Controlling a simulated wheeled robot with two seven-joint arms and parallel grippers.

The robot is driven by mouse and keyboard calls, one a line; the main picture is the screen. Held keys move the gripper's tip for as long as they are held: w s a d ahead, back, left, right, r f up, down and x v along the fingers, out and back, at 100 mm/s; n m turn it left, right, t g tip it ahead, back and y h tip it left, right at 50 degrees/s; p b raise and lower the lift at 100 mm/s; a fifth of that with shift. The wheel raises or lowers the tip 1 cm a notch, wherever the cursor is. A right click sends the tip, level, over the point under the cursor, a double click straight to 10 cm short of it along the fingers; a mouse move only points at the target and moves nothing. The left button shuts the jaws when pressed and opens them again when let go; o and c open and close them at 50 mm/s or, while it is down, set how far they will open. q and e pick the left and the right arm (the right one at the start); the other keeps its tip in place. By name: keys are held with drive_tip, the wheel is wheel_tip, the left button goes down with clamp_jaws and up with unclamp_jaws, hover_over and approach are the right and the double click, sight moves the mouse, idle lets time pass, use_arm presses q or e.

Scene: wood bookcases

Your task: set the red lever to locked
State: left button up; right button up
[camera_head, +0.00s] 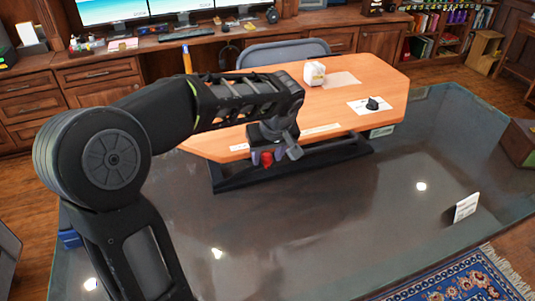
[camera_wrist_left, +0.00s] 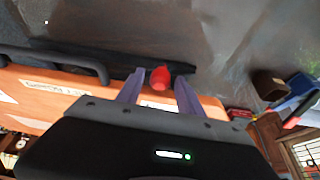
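The red lever's round knob (camera_head: 267,159) shows at the front edge of the orange desk (camera_head: 370,80), just under my left gripper (camera_head: 268,154). In the left wrist view the red knob (camera_wrist_left: 160,77) lies between the two purple-grey fingers of my left gripper (camera_wrist_left: 160,90). The fingers stand apart with a gap on each side of the knob, so the gripper looks open. Most of the lever's shaft and its base are hidden by the gripper. I cannot tell the lever's setting. My right gripper is in neither view.
Pale labels (camera_head: 322,129) lie along the desk's front edge, too small to read. A white object (camera_head: 314,73) and a black knob on a white card (camera_head: 373,103) are on the desk. A dark bar handle (camera_wrist_left: 60,60) shows left in the wrist view. A white card (camera_head: 466,207) stands right.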

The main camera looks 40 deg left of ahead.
use_arm(q)
clamp_jaws()
idle(1.2)
